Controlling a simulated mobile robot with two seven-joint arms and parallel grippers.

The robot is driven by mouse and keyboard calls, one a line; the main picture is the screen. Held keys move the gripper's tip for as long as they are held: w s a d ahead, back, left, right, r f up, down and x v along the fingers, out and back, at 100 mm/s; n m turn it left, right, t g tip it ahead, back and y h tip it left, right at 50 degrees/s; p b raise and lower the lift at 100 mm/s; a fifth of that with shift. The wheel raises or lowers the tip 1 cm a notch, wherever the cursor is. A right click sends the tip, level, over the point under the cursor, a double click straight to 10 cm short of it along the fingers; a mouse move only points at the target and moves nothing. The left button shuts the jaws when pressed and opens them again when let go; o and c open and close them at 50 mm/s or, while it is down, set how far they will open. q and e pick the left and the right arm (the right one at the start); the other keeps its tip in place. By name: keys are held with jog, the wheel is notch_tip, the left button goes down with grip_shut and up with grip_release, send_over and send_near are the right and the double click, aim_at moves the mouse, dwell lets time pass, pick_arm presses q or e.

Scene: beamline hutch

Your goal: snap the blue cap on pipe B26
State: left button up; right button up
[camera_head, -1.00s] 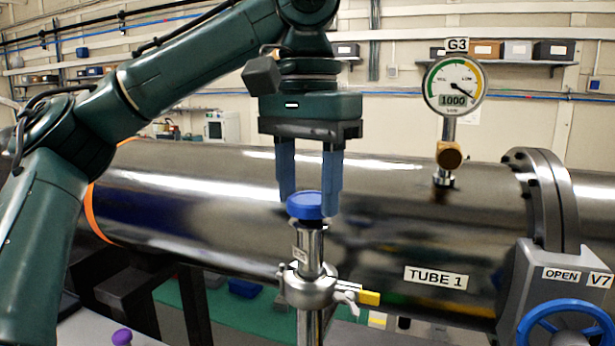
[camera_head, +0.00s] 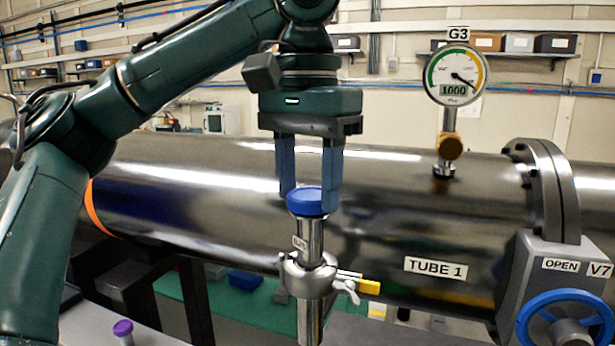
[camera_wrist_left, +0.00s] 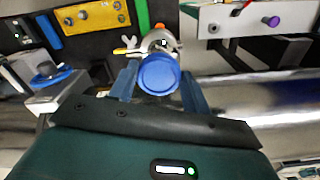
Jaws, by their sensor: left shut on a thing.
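The blue cap (camera_head: 305,200) sits at the top of an upright metal pipe (camera_head: 310,240) in the head view. The pipe's small label is too blurred to read. My left gripper (camera_head: 312,200) points down, with its blue fingers on either side of the cap, shut on it. In the left wrist view the cap (camera_wrist_left: 159,74) lies between the fingers of the left gripper (camera_wrist_left: 160,85) and hides most of the pipe. Whether the cap is fully seated cannot be told. My right gripper is not in view.
A clamp (camera_head: 308,276) with a yellow-tipped lever (camera_head: 368,287) surrounds the pipe below the cap. The large dark tube (camera_head: 400,220) runs close behind. Gauge G3 (camera_head: 455,75) and valve V7's blue wheel (camera_head: 568,322) stand to the right. A purple-capped item (camera_head: 123,328) is at lower left.

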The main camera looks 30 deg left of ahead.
pick_arm(q)
jog(key=shift+f, duration=0.2)
jog(key=o, duration=1)
jog(key=shift+r, duration=0.45)
notch_tip(320, 180, up, 12)
jog(key=shift+r, duration=0.2)
